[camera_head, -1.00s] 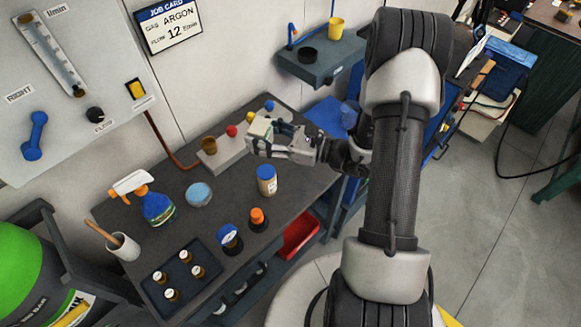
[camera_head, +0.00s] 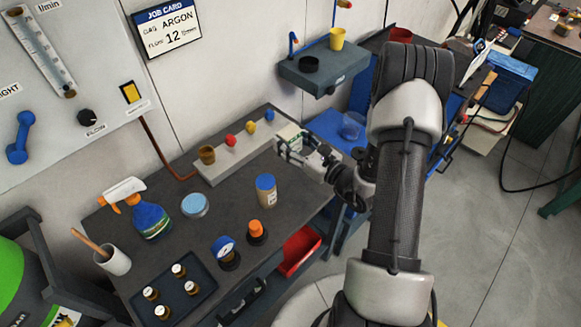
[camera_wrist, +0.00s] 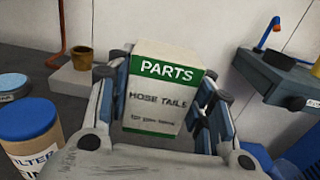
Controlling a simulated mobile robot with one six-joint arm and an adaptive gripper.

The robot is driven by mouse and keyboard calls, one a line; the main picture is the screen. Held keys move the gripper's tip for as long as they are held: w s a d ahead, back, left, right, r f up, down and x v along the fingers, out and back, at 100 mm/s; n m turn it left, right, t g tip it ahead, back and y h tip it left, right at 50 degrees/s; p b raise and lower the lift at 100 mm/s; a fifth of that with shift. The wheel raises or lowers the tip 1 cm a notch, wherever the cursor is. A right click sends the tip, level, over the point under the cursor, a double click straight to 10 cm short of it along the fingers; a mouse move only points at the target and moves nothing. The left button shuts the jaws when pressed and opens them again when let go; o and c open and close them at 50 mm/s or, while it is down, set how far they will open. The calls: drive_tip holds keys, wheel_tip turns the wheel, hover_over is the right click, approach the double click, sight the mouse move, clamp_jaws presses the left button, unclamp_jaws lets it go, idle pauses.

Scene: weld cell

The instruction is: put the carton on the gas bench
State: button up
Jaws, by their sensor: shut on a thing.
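The carton (camera_wrist: 160,95) is white with a green band reading PARTS and the words HOSE TAILS. In the wrist view it stands upright between the two fingers of my gripper (camera_wrist: 163,105), which is shut on it. In the head view, the carton (camera_head: 288,134) and my gripper (camera_head: 297,150) are at the back right of the dark-topped gas bench (camera_head: 230,203), just right of the knobbed grey block. I cannot tell whether the carton's base touches the bench; the fingers hide it.
The grey block (camera_head: 222,170) carries red, yellow and blue knobs and a brown cup. A blue-lidded filter jar (camera_head: 266,192) stands in front of the gripper. A wall shelf (camera_head: 325,68) is behind.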

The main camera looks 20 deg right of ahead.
wheel_tip(320, 180, down, 9)
drive_tip(key=b, duration=0.2)
drive_tip(key=shift+f+b, duration=0.15)
drive_tip(key=shift+b, duration=0.2)
drive_tip(key=shift+f, duration=0.15)
drive_tip(key=o, duration=1.1)
drive_tip(key=shift+o, duration=0.2)
